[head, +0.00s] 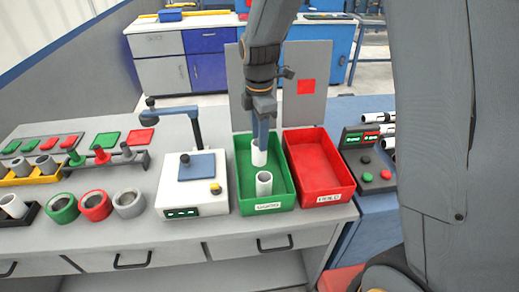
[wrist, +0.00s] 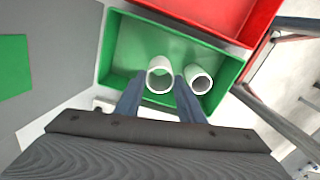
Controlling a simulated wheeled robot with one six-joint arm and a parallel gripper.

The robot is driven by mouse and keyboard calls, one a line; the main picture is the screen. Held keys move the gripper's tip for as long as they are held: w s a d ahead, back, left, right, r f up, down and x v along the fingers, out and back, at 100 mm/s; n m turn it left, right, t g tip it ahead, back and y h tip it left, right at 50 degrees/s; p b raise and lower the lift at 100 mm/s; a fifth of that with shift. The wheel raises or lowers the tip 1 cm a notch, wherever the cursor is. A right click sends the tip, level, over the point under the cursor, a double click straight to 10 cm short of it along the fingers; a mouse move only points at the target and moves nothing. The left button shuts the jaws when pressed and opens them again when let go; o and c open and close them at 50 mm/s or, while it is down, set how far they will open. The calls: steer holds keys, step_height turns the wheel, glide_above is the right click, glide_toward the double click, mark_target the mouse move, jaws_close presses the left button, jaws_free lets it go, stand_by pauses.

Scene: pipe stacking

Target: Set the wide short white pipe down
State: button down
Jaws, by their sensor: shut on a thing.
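The wide short white pipe (head: 259,156) is between the fingers of my gripper (head: 262,140), upright, inside the outline of the green bin (head: 286,200). In the wrist view the pipe (wrist: 160,86) shows its open end between the two blue fingers of my gripper (wrist: 160,78). My gripper is shut on it. Whether its lower end touches the bin floor I cannot tell. A second white pipe (head: 264,186) stands in the same bin, nearer the front. In the wrist view this second pipe (wrist: 199,82) is just right of the right finger.
A red bin (head: 320,197) adjoins the green bin on the right and looks empty. A white device with a blue plate (head: 196,165) stands left of the green bin. Several ring-shaped pipes (head: 95,205) and racks lie further left. A button console (head: 368,160) is at right.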

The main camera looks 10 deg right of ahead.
steer(key=shift+f+p, duration=0.5)
steer(key=shift+f, duration=1.85)
steer(key=shift+f, duration=0.15)
steer(key=c, duration=1.2)
jaws_free()
step_height(320, 180, up, 12)
steer(key=b, duration=0.3)
steer(key=s+d+f+m, duration=0.2)
steer(key=s+d+m, duration=0.1)
steer(key=s+m, duration=0.2)
steer(key=s+d+f+m, duration=0.2)
steer(key=s+d+m, duration=0.2)
steer(key=s+m, duration=0.2)
steer(key=s+d+f+m+t, duration=0.1)
steer(key=s+d+f+m, duration=0.1)
steer(key=s+m, duration=0.3)
steer(key=shift+s+d+f+m, duration=0.2)
steer(key=shift+d+m, duration=0.25)
steer(key=shift+m, duration=0.6)
steer(key=shift+s+d+f+m, duration=0.15)
steer(key=shift+d+m, duration=0.25)
steer(key=shift+m, duration=0.65)
